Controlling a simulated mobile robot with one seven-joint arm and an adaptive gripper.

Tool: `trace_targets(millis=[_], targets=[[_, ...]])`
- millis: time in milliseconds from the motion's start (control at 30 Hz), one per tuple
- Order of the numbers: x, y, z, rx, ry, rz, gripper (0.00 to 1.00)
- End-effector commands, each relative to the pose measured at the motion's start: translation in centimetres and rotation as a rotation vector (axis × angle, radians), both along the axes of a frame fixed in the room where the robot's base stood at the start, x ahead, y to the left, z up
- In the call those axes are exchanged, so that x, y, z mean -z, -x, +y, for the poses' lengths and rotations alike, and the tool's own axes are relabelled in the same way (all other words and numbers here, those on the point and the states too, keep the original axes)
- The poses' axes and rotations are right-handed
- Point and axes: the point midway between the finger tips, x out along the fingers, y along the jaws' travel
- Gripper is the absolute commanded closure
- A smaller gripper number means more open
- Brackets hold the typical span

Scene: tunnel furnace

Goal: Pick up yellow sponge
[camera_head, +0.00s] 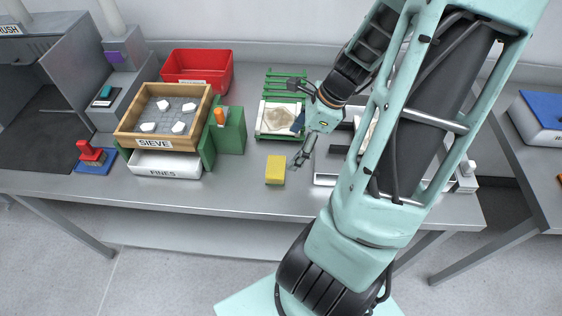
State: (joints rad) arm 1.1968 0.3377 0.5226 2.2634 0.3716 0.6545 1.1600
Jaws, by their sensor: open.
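The yellow sponge (275,169) is a small block on the grey metal bench, near its front edge and left of my arm. My gripper (298,163) is just right of the sponge and looks slightly above the bench. Its fingers are open with nothing visible between them. I cannot tell whether a finger touches the sponge.
A wooden sieve (164,142) with white lumps sits over a white fines tray (166,165) to the left. A green block (231,134) stands beside it. A red bin (196,66) and a green rack (287,80) stand behind. The bench (236,185) is clear around the sponge's front.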

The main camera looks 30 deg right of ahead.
Motion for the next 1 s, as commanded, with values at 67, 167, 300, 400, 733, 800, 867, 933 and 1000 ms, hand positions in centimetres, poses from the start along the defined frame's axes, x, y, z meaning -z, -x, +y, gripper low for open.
trace_targets(millis=[67,167,300,400,733,800,867,933,1000], targets=[[0.4,0.0,0.3,0.005,-0.007,0.004,0.18],[1.5,-0.2,0.8,0.004,-0.010,0.006,0.18],[3.5,-0.7,1.5,0.002,-0.010,0.005,0.18],[4.5,-0.9,1.8,0.002,-0.008,0.005,0.18],[6.3,-1.6,2.9,0.002,-0.007,0.004,0.18],[7.1,-1.9,3.5,0.001,-0.008,0.004,0.18],[7.8,-2.1,3.9,0.001,-0.009,0.004,0.18],[8.6,-2.3,4.1,0.003,-0.008,0.005,0.18],[9.1,-2.4,4.3,0.002,-0.006,0.003,0.18]])
